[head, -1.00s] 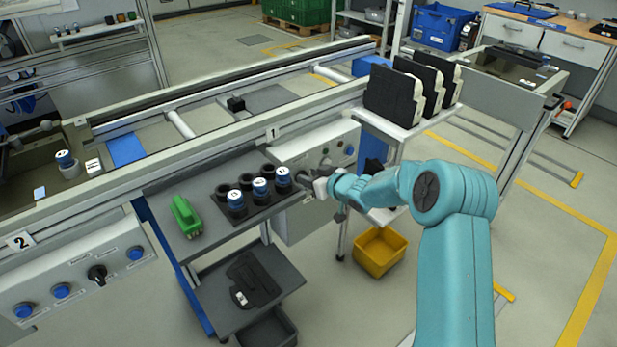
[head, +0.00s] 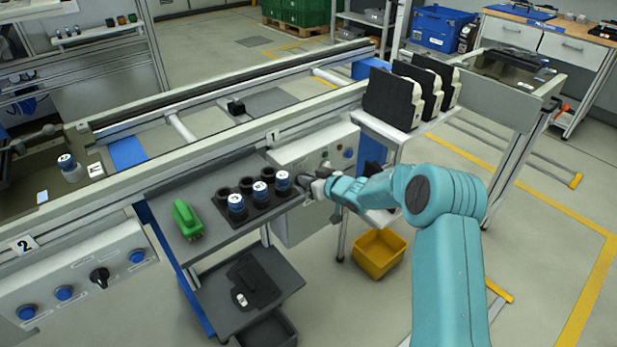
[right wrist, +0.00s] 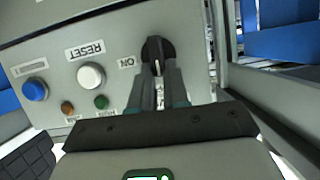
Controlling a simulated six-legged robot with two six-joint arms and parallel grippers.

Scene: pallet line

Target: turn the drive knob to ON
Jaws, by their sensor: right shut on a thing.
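The drive knob (right wrist: 154,52) is a black rotary knob on a grey control panel (right wrist: 115,45), with an "ON" label beside it. A pale mark on the knob points towards my gripper in the right wrist view. My right gripper (right wrist: 160,80) has its two fingers closed on the knob's grip. In the head view my right gripper (head: 312,186) is at the front of the panel marked 1 (head: 318,146) and hides the knob. My left gripper is in neither view.
A white RESET button (right wrist: 91,76) and a blue button (right wrist: 35,89) are on the same panel. A shelf with several cups and a green object (head: 187,219) stands left of the gripper. A yellow bin (head: 379,253) is on the floor below my arm.

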